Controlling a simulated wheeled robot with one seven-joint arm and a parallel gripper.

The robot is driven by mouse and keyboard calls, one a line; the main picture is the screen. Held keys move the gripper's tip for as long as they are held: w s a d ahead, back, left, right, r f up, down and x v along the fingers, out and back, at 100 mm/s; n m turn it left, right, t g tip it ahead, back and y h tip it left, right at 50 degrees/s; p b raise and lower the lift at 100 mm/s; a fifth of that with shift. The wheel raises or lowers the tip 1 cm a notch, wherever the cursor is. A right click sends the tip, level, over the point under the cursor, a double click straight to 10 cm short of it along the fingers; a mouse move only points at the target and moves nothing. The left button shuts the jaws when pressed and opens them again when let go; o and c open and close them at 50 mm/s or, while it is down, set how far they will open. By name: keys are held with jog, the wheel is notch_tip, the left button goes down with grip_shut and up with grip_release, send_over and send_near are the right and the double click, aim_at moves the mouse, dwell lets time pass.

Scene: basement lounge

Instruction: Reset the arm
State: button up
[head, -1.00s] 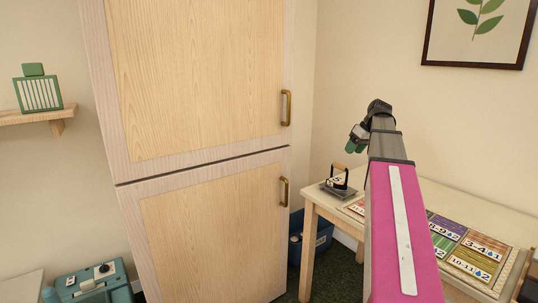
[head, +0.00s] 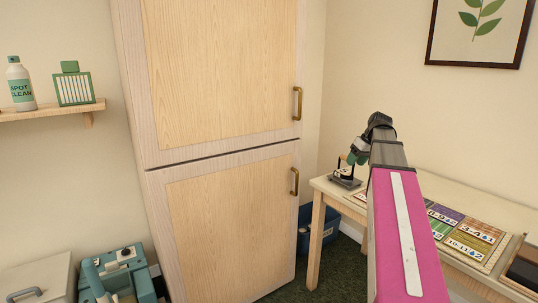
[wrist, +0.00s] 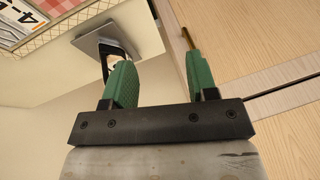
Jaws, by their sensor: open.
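My arm (head: 405,230), with a pink upper side, reaches forward on the right of the head view. My gripper (head: 356,157) is at its far end, in front of the wall and above the table's far left corner. The wrist view shows the two green fingers of my gripper (wrist: 158,68) spread apart with nothing between them. A dark-handled iron-like object on a grey plate (head: 345,180) stands on the table (head: 318,184), just below the gripper in the head view. In the wrist view the plate (wrist: 118,38) appears behind the left finger.
A tall wooden cabinet (head: 225,220) with brass handles stands left of the arm, its doors closed. Printed cards (head: 470,240) lie on the table. A blue bin (head: 325,228) sits between cabinet and table. A wall shelf (head: 50,112) holds a spray bottle (head: 20,85) and a green container (head: 73,85).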

jog(key=s+a+f+m+h, duration=0.1)
jog(key=s+a+f, duration=0.4)
jog(key=f, duration=0.7)
jog(key=s+a+f+m+g+h, duration=0.1)
jog(key=s+a+f, duration=0.4)
jog(key=f, duration=0.6)
jog(key=s+a+f+m+g+h, duration=0.1)
jog(key=s+a+f+m+h, duration=0.1)
jog(key=s+a+f, duration=0.3)
jog(key=s+f+m, duration=0.1)
jog(key=s+f, duration=0.2)
jog(key=f, duration=0.4)
jog(key=shift+s+a+f, duration=0.25)
jog(key=shift+a+f, duration=0.05)
jog(key=shift+a, duration=0.1)
